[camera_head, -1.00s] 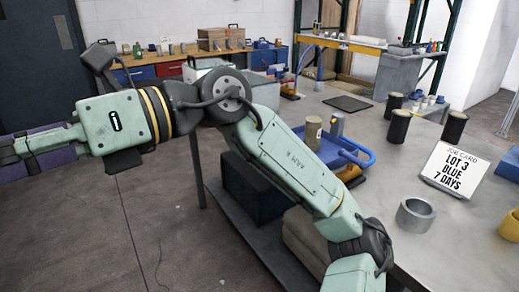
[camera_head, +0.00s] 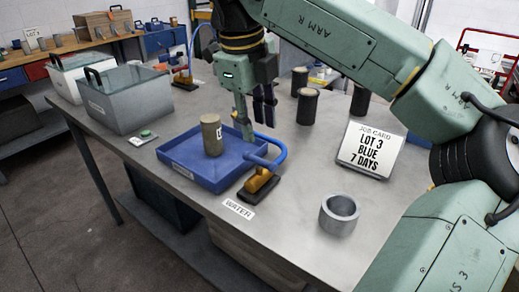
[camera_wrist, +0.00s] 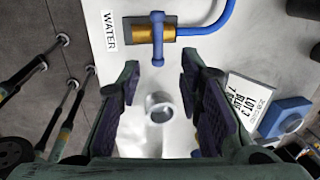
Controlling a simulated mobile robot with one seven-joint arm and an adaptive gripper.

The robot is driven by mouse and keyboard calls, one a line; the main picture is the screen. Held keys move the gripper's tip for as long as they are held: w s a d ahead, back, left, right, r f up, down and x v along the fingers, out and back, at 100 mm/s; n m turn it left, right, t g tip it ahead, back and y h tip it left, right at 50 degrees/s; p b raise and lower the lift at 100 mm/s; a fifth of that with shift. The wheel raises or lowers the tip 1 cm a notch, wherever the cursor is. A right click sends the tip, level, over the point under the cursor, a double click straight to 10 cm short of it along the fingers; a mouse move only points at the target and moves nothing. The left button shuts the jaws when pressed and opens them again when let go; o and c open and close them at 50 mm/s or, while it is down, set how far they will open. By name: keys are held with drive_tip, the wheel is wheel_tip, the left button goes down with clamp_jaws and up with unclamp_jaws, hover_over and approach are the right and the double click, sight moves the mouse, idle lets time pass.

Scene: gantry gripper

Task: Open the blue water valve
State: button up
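The water valve has a brass body (camera_head: 260,181) on a dark base at the bench's front edge, beside the blue tray. A blue hose runs into it. In the wrist view its brass body (camera_wrist: 150,32) lies at top centre, with a blue bar handle (camera_wrist: 157,38) across it. A WATER label (camera_head: 238,208) lies in front of it. My gripper (camera_head: 255,122) points down near the tray's far right corner, behind the valve. The valve shows beyond the fingertips, untouched.
The blue tray (camera_head: 180,168) holds a tan cylinder (camera_head: 212,136). A grey ring (camera_head: 339,214) stands right of the valve, and a job card (camera_head: 370,148) reads LOT 3 BLUE 7 DAYS. Several dark cylinders stand behind. Grey bins (camera_head: 128,105) stand at left.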

sight(262, 160)
drive_tip(key=f, duration=0.3)
drive_tip(key=w+f+p, duration=0.1)
drive_tip(key=f, duration=0.2)
drive_tip(key=d+f, duration=0.1)
drive_tip(key=f, duration=0.2)
drive_tip(key=shift+w+f, duration=0.15)
drive_tip(key=shift+f, duration=0.05)
clamp_jaws()
